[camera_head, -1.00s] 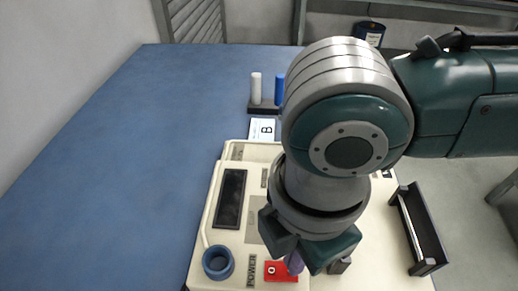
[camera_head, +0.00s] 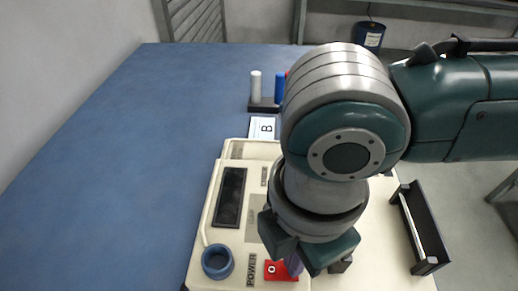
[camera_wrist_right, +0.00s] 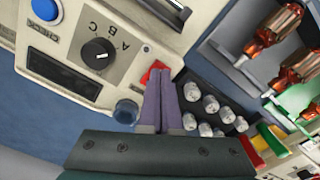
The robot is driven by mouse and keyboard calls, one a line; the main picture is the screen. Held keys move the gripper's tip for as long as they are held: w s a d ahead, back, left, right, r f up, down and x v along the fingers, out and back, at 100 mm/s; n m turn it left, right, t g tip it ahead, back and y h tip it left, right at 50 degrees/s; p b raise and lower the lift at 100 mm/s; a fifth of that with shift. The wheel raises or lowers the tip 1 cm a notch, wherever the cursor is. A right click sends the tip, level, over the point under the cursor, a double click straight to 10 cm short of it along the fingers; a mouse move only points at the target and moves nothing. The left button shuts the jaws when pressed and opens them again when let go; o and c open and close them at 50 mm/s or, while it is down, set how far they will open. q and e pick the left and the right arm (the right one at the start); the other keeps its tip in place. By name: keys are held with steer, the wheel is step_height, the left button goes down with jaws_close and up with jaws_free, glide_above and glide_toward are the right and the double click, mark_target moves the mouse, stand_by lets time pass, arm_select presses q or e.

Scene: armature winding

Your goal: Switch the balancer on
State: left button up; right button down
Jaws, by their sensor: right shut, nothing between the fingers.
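The balancer (camera_head: 253,205) is a cream machine on the blue table, with a dark display (camera_head: 230,198). Its red power switch (camera_head: 273,270), marked O, sits beside the POWER label near the front edge. My right gripper (camera_head: 294,264) is over the panel just right of the switch, with its purple fingers pointing down and partly hidden by the wrist. In the right wrist view the gripper (camera_wrist_right: 168,75) is shut and empty, with its tips at the red switch (camera_wrist_right: 152,72). I cannot tell whether they touch it. My left gripper is out of view.
A selector knob (camera_wrist_right: 97,54) and a blue CHECK button (camera_wrist_right: 45,9) are on the panel. Several wound armatures (camera_wrist_right: 285,22) show in the wrist view. The table's left side is clear.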

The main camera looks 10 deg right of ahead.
steer(key=shift+f, duration=0.5)
steer(key=shift+r, duration=0.1)
step_height(320, 180, up, 7)
steer(key=p, duration=0.7)
steer(key=shift+p, duration=0.35)
